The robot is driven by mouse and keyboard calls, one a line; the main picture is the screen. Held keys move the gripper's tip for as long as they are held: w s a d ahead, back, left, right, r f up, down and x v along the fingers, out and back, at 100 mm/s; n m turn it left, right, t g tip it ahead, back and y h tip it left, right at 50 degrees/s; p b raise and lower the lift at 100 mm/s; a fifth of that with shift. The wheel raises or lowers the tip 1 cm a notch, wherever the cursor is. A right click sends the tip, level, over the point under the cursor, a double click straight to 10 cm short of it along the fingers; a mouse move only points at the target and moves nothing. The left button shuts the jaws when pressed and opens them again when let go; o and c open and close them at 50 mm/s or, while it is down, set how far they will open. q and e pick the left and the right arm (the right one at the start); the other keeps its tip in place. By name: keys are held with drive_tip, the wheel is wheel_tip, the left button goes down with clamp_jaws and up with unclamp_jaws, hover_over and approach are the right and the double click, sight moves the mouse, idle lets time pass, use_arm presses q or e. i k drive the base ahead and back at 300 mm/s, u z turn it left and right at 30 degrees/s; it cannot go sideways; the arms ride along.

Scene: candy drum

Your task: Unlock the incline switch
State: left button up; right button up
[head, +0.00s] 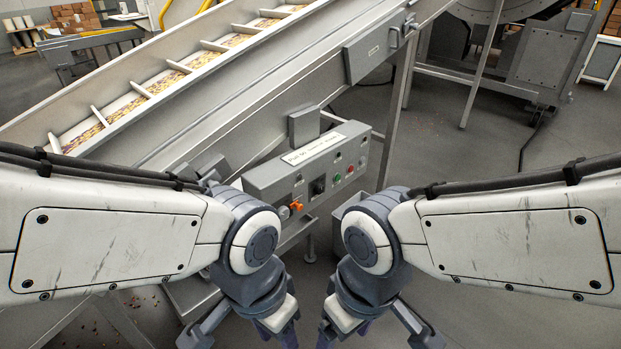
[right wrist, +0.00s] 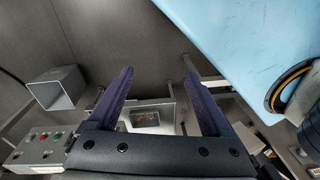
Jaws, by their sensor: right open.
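The grey control box (head: 320,168) is mounted on the side of the inclined conveyor, with a white label along its top. An orange piece (head: 296,206) sits at its near left end beside a round grey knob; I cannot tell whether it is a lock. A dark switch (head: 319,186), a green button (head: 337,178) and a red button (head: 350,168) follow to the right. My left gripper (head: 276,336) and right gripper (head: 345,335) hang below the box, clear of it, tips cut off. Both look open and empty. The right wrist view shows the right gripper's fingers (right wrist: 158,72) spread apart.
The inclined conveyor (head: 240,85) carries candy between cross-slats and rises to the right. A grey open bin (right wrist: 58,88) stands near the control box (right wrist: 40,148) in the right wrist view. Support legs (head: 398,115) stand behind the box. The floor at right is mostly clear.

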sight(299, 207)
drive_tip(key=z, duration=2.9)
drive_tip(key=k, duration=0.9)
drive_tip(key=u, duration=1.6)
drive_tip(key=i, duration=0.5)
drive_tip(key=z, duration=0.05)
